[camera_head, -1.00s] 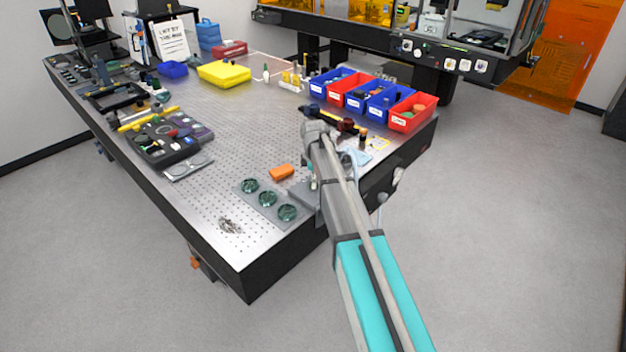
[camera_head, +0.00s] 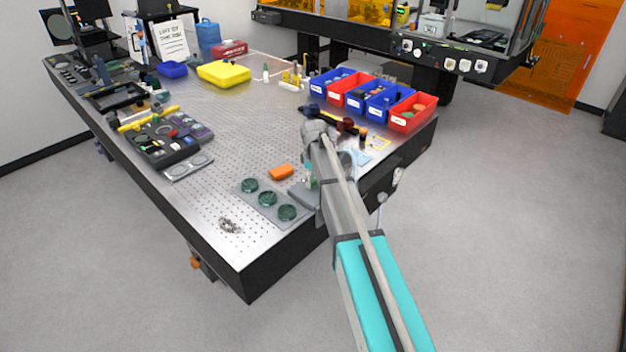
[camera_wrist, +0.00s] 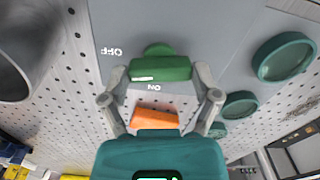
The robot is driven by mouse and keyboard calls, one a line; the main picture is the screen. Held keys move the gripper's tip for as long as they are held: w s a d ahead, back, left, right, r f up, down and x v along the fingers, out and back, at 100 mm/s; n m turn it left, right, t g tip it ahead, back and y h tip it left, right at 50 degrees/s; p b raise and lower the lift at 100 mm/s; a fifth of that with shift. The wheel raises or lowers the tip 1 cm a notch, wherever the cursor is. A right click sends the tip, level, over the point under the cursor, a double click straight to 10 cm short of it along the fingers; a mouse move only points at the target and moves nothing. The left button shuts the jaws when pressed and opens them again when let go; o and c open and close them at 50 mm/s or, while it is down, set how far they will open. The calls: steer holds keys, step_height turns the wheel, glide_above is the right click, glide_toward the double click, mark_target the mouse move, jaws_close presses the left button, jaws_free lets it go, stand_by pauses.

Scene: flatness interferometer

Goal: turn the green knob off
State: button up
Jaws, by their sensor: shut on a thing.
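The green knob (camera_wrist: 160,68) has a bar-shaped grip and sits on a grey panel (camera_wrist: 205,30) in the wrist view. Its bar lies nearly level across the picture, with a white mark at its lower left. An upside-down "OFF" label is at the upper left of the knob, and an "ON" label is just below it. My gripper (camera_wrist: 161,74) has a finger at each end of the bar and is shut on the knob. In the head view the knob (camera_head: 313,183) is small and partly hidden by my arm, on a grey box (camera_head: 302,195) at the table's edge.
A plate with three round green dishes (camera_head: 267,198) lies left of the box. An orange block (camera_head: 281,172) lies behind it and also shows in the wrist view (camera_wrist: 154,118). Blue and red bins (camera_head: 412,113) stand farther back.

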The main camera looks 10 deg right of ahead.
steer(key=shift+s+m, duration=0.1)
steer(key=shift+m, duration=1.1)
steer(key=o, duration=1)
steer(key=shift+c, duration=0.2)
steer(key=shift+n, duration=0.3)
